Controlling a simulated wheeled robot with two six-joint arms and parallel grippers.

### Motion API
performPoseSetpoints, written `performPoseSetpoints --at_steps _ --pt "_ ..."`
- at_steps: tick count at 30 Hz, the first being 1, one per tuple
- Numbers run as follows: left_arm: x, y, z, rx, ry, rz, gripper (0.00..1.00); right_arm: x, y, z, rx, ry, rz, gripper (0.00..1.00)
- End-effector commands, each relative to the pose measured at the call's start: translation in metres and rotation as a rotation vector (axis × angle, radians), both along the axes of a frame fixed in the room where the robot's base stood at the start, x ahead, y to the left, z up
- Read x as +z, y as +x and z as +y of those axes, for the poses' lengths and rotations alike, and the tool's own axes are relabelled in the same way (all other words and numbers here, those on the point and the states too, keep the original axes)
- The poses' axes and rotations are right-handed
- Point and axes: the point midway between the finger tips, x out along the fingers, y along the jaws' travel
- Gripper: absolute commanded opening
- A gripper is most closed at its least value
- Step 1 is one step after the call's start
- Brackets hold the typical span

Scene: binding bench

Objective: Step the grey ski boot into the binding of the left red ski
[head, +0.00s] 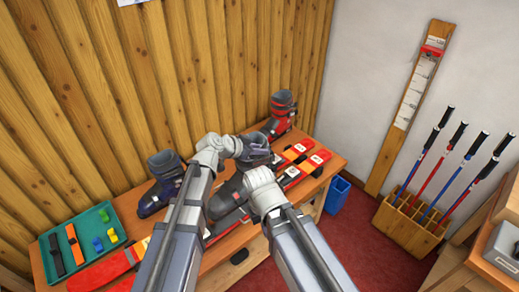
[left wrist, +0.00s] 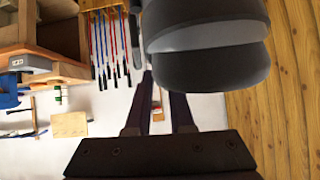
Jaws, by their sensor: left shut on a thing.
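The grey ski boot (head: 257,153) is in the middle of the head view, partly covered by my arms. My left gripper (head: 240,149) is shut on its upper part. The boot's dark rounded end (left wrist: 205,45) fills the upper middle of the left wrist view, beside the gripper fingers (left wrist: 152,105). Two red skis lie along the bench, with red front ends (head: 110,268) at the lower left and orange, red and white binding parts (head: 310,160) at the right. My arms hide the boot's underside and the ski middles. My right wrist hides its fingers.
A blue boot (head: 160,183) stands left of my left arm and a red boot (head: 283,112) stands at the bench's far end. A green tray (head: 48,246) holds straps and small blocks. A blue bin (head: 337,194) and a pole rack (head: 405,226) stand right of the bench.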

Motion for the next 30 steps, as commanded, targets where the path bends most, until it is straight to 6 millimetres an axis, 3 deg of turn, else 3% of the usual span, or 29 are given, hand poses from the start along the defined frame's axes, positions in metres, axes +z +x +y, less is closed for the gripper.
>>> performPoseSetpoints --at_steps 15,30 --pt "-0.044 0.0 0.0 0.001 -0.001 -0.002 0.0 -0.045 0.0 0.0 -0.001 0.0 0.0 0.0" --pt "-0.051 0.0 0.0 0.001 -0.001 -0.002 0.0 -0.051 0.0 0.0 -0.001 0.0 0.0 0.0"
